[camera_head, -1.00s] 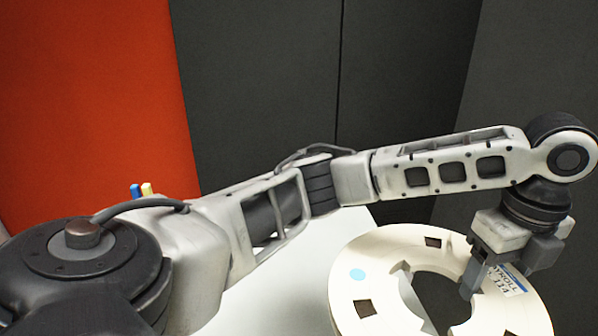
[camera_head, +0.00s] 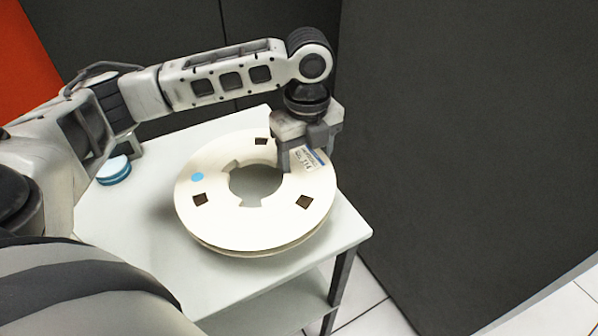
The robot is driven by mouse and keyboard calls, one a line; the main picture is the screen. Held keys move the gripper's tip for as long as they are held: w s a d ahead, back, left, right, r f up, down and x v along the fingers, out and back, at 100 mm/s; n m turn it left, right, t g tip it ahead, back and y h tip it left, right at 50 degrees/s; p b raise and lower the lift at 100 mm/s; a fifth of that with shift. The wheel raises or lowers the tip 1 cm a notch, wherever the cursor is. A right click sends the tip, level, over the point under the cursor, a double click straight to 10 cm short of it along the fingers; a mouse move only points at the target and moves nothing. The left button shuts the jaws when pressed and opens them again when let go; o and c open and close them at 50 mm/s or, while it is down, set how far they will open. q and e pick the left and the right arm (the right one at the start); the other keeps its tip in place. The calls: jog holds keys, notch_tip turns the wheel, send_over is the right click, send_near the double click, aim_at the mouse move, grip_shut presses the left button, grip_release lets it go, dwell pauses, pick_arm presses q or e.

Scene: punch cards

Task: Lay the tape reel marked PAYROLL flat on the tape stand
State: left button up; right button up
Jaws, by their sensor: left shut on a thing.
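The cream tape reel (camera_head: 232,222), with a round centre hole, several square windows and a blue dot, lies level over the white table top (camera_head: 118,225). Its label, ending in 114, is partly hidden by my left gripper (camera_head: 290,163), which is shut on the reel's far right part between hole and rim. A shadow falls on the table left of the reel; I cannot tell whether the reel touches the top. I cannot tell for sure whether this table is the tape stand. My right gripper is not in view.
A small blue-and-white round thing (camera_head: 114,171) sits at the table's left, beside a dark grey piece. The table has a lower shelf (camera_head: 290,303) and dark legs. A dark grey panel (camera_head: 450,130) stands behind and right. Bare table top shows in front of the reel.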

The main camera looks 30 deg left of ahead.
pick_arm(q)
jog(key=shift+s+a+f, duration=0.1)
jog(key=shift+a+f, duration=0.3)
jog(key=shift+f, duration=0.05)
jog(key=f, duration=0.3)
jog(key=shift+a, duration=0.2)
jog(key=shift+f, duration=0.2)
jog(key=shift+f, duration=0.2)
jog(key=shift+s+d+f, duration=0.1)
jog(key=shift+s+f, duration=0.15)
jog(key=shift+f, duration=0.25)
jog(key=o, duration=1.4)
jog(key=shift+f, duration=0.15)
jog(key=r, duration=1.3)
jog(key=shift+w+r+p, duration=0.2)
jog(key=shift+r+p, duration=0.1)
jog(key=shift+p, duration=0.05)
